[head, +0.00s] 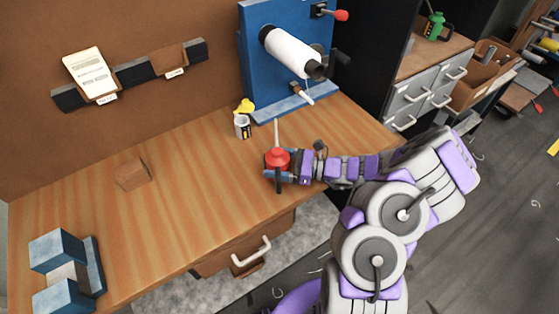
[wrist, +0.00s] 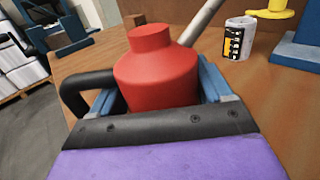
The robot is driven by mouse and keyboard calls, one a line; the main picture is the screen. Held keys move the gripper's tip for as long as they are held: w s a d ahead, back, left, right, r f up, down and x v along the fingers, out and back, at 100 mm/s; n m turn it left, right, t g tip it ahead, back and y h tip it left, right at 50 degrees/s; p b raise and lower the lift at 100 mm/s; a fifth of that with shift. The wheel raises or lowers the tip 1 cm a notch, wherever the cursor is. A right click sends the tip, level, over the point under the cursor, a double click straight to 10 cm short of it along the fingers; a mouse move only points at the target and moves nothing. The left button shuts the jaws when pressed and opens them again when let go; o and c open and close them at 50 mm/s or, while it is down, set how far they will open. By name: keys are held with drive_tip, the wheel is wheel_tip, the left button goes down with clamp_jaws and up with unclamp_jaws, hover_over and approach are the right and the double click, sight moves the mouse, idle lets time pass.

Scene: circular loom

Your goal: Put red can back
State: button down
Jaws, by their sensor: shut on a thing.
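The red can (head: 277,158) has a rounded body, a short neck, a thin grey spout and a black handle. It is upright at the right part of the wooden table, between the fingers of my gripper (head: 279,176). In the wrist view the red can (wrist: 157,75) fills the space between the blue fingers of my gripper (wrist: 160,95), with the black handle on the left and the spout rising to the right. My gripper is shut on the can. The can's bottom is hidden, so I cannot tell whether it touches the table.
A white cup with a yellow-topped item (head: 242,125) stands behind the can. The blue loom machine (head: 258,75) with a white roll is at the back. A brown block (head: 132,174) and a blue clamp-like fixture (head: 65,268) are on the left. The table's middle (head: 195,190) is clear.

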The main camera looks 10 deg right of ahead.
drive_tip(key=a, duration=0.2)
drive_tip(key=shift+a, duration=0.35)
drive_tip(key=shift+d+f, duration=0.2)
drive_tip(key=shift+d, duration=0.4)
drive_tip(key=shift+d+f, duration=0.2)
drive_tip(key=shift+d, duration=0.4)
drive_tip(key=shift+c, duration=1.3)
unclamp_jaws()
drive_tip(key=shift+d, duration=0.15)
drive_tip(key=shift+o, duration=1.3)
drive_tip(key=shift+a+r, duration=0.1)
drive_tip(key=shift+a, duration=1)
drive_tip(key=p+v, duration=0.3)
drive_tip(key=v, duration=1.3)
drive_tip(key=shift+s+d+p, duration=0.1)
drive_tip(key=shift+d+p, duration=0.15)
drive_tip(key=shift+p, duration=0.1)
drive_tip(key=shift+s+d, duration=0.2)
drive_tip(key=shift+d, duration=0.4)
drive_tip(key=shift+a, duration=0.3)
